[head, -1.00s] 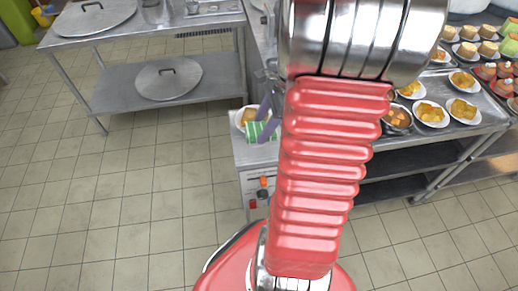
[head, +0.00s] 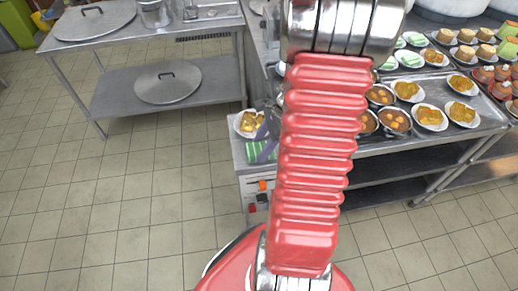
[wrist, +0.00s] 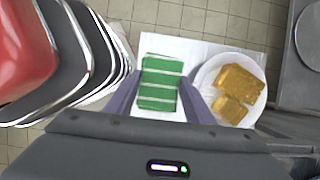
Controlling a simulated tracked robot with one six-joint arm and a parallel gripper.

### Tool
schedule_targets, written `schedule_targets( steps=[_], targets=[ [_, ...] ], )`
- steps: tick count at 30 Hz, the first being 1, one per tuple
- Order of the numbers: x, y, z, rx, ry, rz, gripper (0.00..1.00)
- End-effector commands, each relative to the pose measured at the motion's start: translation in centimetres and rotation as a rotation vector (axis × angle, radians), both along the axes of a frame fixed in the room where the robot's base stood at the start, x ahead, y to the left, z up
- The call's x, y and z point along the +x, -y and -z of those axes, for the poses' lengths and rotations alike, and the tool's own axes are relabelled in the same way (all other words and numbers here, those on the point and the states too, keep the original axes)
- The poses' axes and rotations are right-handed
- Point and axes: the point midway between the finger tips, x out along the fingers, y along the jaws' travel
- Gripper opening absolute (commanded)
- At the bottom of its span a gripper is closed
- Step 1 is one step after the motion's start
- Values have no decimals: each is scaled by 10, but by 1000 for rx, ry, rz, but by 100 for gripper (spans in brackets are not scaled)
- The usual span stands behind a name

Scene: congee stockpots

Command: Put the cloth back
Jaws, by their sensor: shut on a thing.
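The cloth (wrist: 160,98) is a green block with white stripes, seen between my gripper's two purple fingers in the wrist view. My gripper (wrist: 161,78) is shut on it. In the head view the green cloth (head: 254,155) shows at the near end of the counter, partly hidden by a purple finger and my red arm. It is over the pale counter top (wrist: 190,48); I cannot tell whether it touches it.
A white plate (wrist: 247,108) with golden-brown food pieces is close to the right of the cloth in the wrist view. Several bowls and plates of food (head: 430,116) fill the counter on the right. A steel table with a lid (head: 168,82) on its lower shelf stands left. Floor between is clear.

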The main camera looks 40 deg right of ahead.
Motion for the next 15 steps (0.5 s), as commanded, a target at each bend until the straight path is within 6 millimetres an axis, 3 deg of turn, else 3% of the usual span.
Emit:
schedule_targets(
  steps=[14, 15],
  targets=[
    [0, 0, 10, 1, -1, 0, 30],
    [0, 0, 10, 0, 0, -1, 50]
  ],
)
